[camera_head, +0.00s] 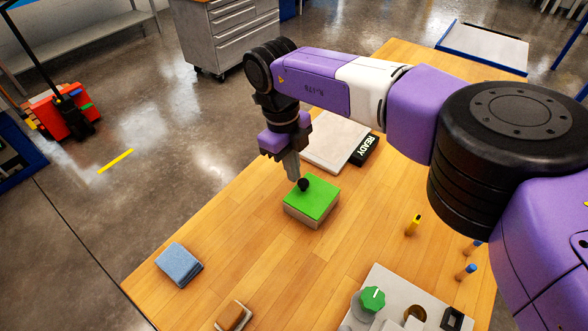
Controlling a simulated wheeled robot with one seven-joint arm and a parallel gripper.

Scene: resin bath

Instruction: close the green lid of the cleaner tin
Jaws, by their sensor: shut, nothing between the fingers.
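The cleaner tin (301,215) is a low cream box standing on the wooden table. Its green lid (318,197) lies over the top and looks flat; I cannot tell if a thin gap remains at the back. A black knob (303,185) sits at the lid's far left edge. My gripper (295,177) points down just behind the knob at that edge, its fingers shut and empty. I cannot tell whether the fingertips touch the knob or lid.
A pale board with a black READY sign (364,151) lies behind the tin. A blue folded cloth (180,265) and a brown-topped block (234,315) lie front left. A panel with a green dial (372,299) and several upright pegs stand front right. The table around the tin's front is clear.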

